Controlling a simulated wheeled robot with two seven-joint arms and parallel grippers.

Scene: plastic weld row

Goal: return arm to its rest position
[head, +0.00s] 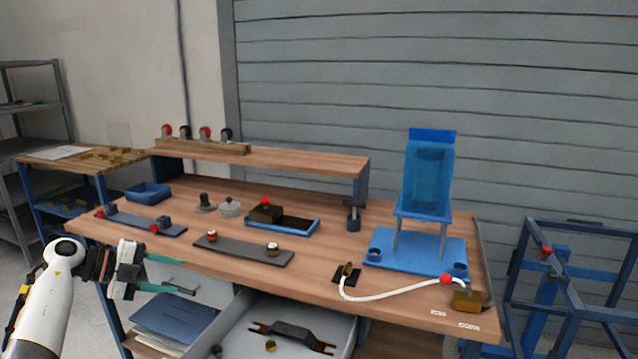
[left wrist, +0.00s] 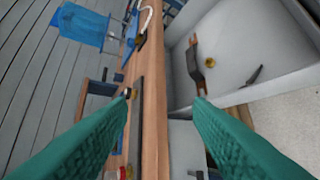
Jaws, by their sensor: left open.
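My left gripper (head: 178,275) is at the left of the head view, in front of the bench's front edge. Its two green fingers are spread apart with nothing between them. In the left wrist view the same open fingers (left wrist: 165,105) frame the bench's front edge and the open drawer. My right gripper is in neither view.
An open drawer (head: 235,340) juts out below, holding a dark handle-like part (head: 292,337). Shelves stand at far left.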

